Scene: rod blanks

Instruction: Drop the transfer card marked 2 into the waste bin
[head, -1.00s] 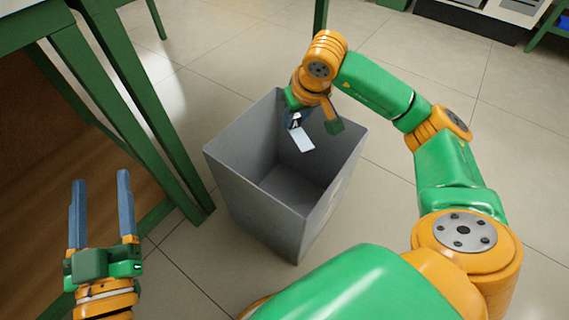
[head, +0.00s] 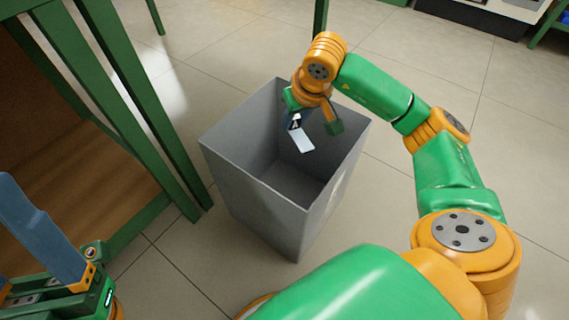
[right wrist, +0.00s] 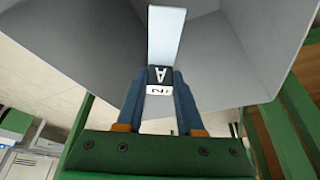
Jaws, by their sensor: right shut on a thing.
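The transfer card (head: 302,143) is a pale strip with a dark end. In the right wrist view the card (right wrist: 165,35) bears a white A on black and a 2 on a white patch near my fingers. My right gripper (head: 296,124) is shut on the card's marked end, and the card's plain end points down over the waste bin. The grey waste bin (head: 250,205) stands open on the floor, with its inner walls behind the card. My left gripper (head: 38,232) is at the lower left, partly cut off; one blue finger shows clearly, and no object shows in it.
A green-framed table (head: 140,110) with a wooden lower panel stands left of the bin. Tiled floor (head: 430,260) is clear around the bin. A dark-based cabinet (head: 475,20) stands at the far right.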

